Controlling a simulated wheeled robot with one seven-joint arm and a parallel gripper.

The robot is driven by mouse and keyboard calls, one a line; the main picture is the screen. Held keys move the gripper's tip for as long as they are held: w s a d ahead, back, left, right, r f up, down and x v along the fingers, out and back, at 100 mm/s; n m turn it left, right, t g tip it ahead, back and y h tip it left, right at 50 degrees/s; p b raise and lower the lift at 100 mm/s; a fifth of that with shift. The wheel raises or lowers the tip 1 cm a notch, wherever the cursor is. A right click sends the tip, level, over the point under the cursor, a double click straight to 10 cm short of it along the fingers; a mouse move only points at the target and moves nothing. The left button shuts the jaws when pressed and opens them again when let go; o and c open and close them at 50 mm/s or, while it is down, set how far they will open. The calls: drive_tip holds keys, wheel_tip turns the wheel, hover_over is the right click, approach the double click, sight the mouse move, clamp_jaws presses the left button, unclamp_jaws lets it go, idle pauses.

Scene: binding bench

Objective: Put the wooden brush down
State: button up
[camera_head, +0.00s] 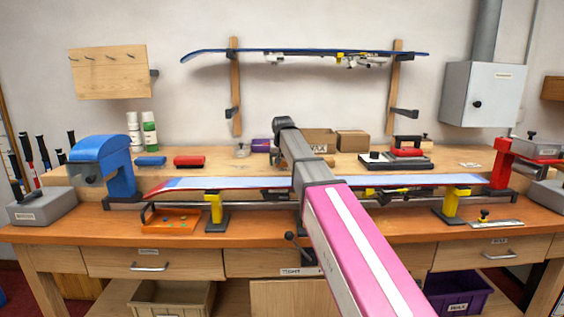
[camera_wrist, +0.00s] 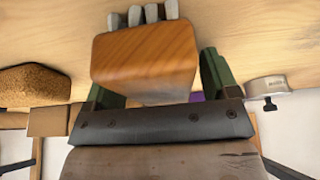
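The wooden brush (camera_wrist: 145,60) fills the middle of the wrist view, a smooth orange-brown block with several grey tufts at its top edge. My gripper (camera_wrist: 160,85) has its green fingers on either side of the brush and appears shut on it. Pale wooden bench surface lies beyond the tufts; I cannot tell whether they touch it. In the head view my arm reaches to the raised back shelf of the bench (camera_head: 240,167), and the brush and fingers are hidden behind it.
A cork-like block (camera_wrist: 32,85) and a cardboard box (camera_wrist: 50,120) are left in the wrist view, a metal tin (camera_wrist: 267,90) right. In the head view, a ski or board (camera_head: 240,183) lies clamped below my arm. A red-handled iron (camera_head: 407,147) stands on the right.

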drive_tip(key=v, duration=1.2)
drive_tip(key=shift+r, duration=0.2)
